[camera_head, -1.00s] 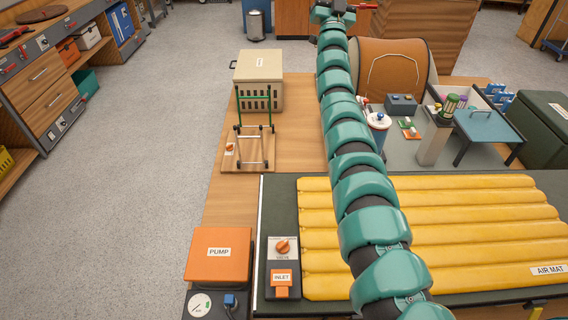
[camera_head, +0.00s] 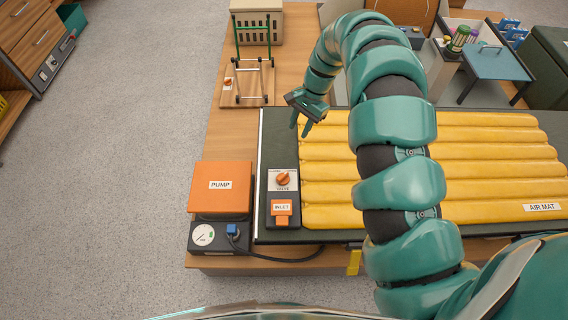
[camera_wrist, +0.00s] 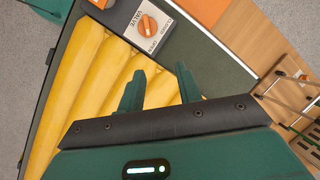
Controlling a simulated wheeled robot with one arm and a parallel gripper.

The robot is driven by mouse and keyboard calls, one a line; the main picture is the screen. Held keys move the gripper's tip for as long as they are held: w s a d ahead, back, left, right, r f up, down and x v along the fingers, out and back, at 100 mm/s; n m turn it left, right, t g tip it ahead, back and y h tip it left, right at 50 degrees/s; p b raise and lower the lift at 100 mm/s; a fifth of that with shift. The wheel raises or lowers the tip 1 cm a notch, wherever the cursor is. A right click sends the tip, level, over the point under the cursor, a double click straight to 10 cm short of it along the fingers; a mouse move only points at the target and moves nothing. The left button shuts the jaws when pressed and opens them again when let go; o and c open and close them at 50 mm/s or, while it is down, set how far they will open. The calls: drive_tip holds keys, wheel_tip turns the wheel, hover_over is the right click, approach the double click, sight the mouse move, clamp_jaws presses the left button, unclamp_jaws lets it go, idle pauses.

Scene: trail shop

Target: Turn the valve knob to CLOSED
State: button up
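The valve knob (camera_head: 283,179) is an orange dial on a pale plate marked VALVE, on a dark block at the left end of the air mat. It also shows in the wrist view (camera_wrist: 148,26), near the top. An orange INLET flap (camera_head: 282,207) sits just in front of it. I cannot read which label the knob points to. My gripper (camera_head: 300,130) is above the mat's far left corner, behind the knob and apart from it. In the wrist view its two green fingers (camera_wrist: 158,88) stand apart with nothing between them.
The yellow air mat (camera_head: 460,160) lies to the right on a dark green base. An orange PUMP box (camera_head: 222,187) with a gauge (camera_head: 203,235) stands left of the valve. A black hose runs along the front. A small folding frame (camera_head: 254,80) stands behind.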

sight(283, 175)
drive_tip(key=shift+m+g, duration=0.3)
drive_tip(key=shift+g, duration=0.2)
drive_tip(key=x, duration=0.6)
drive_tip(key=s+p+x, duration=0.1)
drive_tip(key=x, duration=0.5)
drive_tip(key=s+p+x, duration=0.1)
drive_tip(key=x, duration=0.4)
drive_tip(key=shift+s+a, duration=0.15)
drive_tip(key=shift+s, duration=0.05)
drive_tip(key=shift+c, duration=0.4)
clamp_jaws()
